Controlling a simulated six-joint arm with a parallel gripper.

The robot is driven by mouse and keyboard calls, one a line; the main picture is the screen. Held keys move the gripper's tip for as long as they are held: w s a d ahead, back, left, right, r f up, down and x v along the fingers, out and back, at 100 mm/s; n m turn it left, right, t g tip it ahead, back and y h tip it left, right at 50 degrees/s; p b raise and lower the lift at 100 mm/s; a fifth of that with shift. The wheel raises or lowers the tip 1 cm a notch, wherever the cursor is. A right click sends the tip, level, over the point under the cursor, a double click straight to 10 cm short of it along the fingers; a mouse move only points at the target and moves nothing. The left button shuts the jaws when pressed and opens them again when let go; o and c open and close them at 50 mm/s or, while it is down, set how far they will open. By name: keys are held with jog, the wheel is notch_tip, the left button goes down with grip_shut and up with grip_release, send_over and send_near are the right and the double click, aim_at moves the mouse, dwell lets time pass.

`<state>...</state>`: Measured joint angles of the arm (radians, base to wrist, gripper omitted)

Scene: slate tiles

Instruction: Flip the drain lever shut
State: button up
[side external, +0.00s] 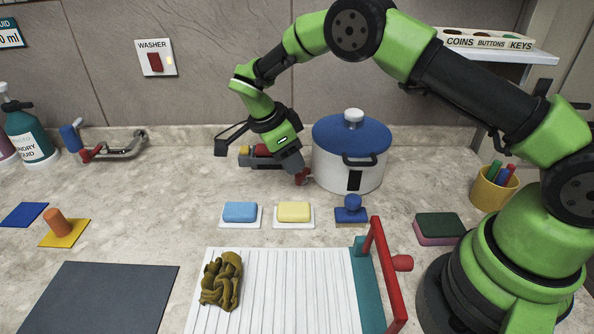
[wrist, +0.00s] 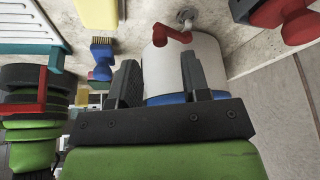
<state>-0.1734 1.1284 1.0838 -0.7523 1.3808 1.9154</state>
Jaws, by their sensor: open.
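A white pot (side external: 345,172) with a blue lid stands at the back of the counter. A small red lever (side external: 302,177) is low on its left side. In the wrist view the red lever (wrist: 172,34) sits at a pale spout (wrist: 187,16) in front of the white pot wall (wrist: 185,65). My gripper (side external: 293,163) points down just left of the pot, with its tips close above the lever. In the wrist view my gripper (wrist: 160,65) is open, with the pot wall showing between its fingers. I cannot tell whether a finger touches the lever.
A grey, red and yellow object (side external: 258,152) lies behind my gripper. A blue sponge (side external: 240,212), a yellow sponge (side external: 293,212) and a blue-knobbed item (side external: 351,210) stand in front. A wall pipe (side external: 120,151) with red and blue handles is at left. Counter around (side external: 185,185) is clear.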

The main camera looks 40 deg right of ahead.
aim_at(297, 175)
jog(key=shift+x, duration=2.4)
jog(key=shift+c, duration=0.4)
jog(key=shift+r, duration=0.1)
grip_shut()
jog(key=shift+s+d+n+t+h, duration=0.1)
jog(key=shift+s+d+n+t, duration=0.15)
jog(key=shift+n, duration=0.5)
jog(key=shift+s+d+n+t+h, duration=0.1)
jog(key=shift+s+n+t, duration=0.2)
jog(key=shift+n, duration=0.5)
jog(key=shift+s+d+n+t+h, duration=0.1)
jog(key=shift+s+d+n+t, duration=0.15)
jog(key=shift+n, duration=0.5)
jog(key=shift+o, duration=0.4)
grip_release()
jog(key=v, duration=1)
jog(key=shift+s, duration=0.1)
